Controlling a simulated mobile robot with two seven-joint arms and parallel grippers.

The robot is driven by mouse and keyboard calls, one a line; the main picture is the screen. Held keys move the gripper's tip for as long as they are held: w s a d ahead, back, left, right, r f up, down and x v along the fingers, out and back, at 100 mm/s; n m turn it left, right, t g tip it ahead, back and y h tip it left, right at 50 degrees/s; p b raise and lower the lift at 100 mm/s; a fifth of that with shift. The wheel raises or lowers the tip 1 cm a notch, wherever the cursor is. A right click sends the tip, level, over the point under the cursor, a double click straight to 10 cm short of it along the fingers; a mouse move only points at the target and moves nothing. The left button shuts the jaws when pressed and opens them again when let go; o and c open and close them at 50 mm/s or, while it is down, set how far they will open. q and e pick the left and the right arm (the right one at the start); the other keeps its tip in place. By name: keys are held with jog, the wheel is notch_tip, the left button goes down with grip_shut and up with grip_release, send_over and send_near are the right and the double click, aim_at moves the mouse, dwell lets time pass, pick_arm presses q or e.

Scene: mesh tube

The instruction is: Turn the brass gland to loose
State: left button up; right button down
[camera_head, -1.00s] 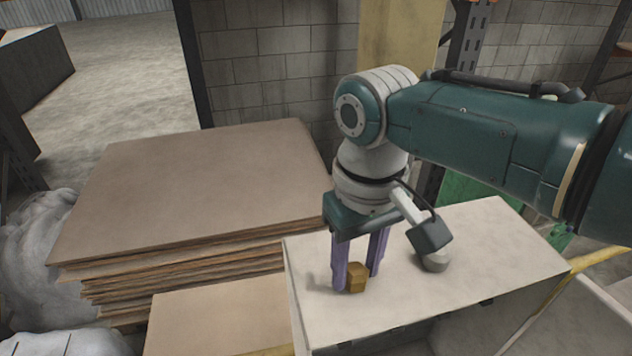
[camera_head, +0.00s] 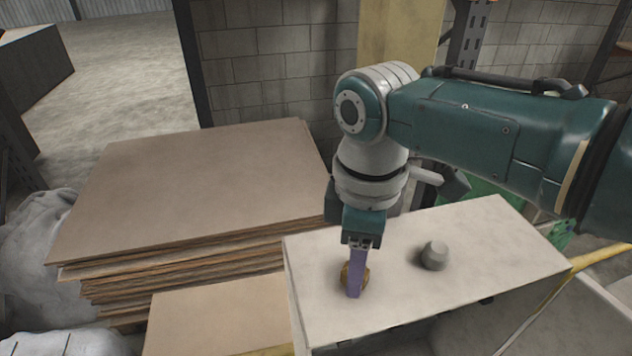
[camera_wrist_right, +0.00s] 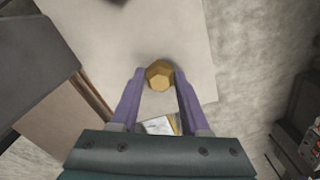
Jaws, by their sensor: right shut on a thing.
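The brass gland (camera_head: 345,274) stands on the light top of a box-like bench (camera_head: 470,240), near its left end. In the right wrist view the gland (camera_wrist_right: 159,75) shows a six-sided top between two purple fingers. My right gripper (camera_head: 355,293) points straight down and is shut on the gland. It also shows in the right wrist view (camera_wrist_right: 157,82). One finger hides part of the gland in the head view. My left gripper is not in view.
A small grey knob-like piece (camera_head: 434,256) stands on the bench to the right of the gland. A stack of brown sheets (camera_head: 190,190) lies to the left. The right part of the bench top is clear.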

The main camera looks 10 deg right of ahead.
jog(key=n, duration=0.4)
jog(key=shift+n, duration=0.3)
jog(key=shift+n+b, duration=0.5)
jog(key=shift+n, duration=1.2)
jog(key=shift+c, duration=1.9)
grip_release()
notch_tip(320, 180, up, 10)
jog(key=b, duration=0.2)
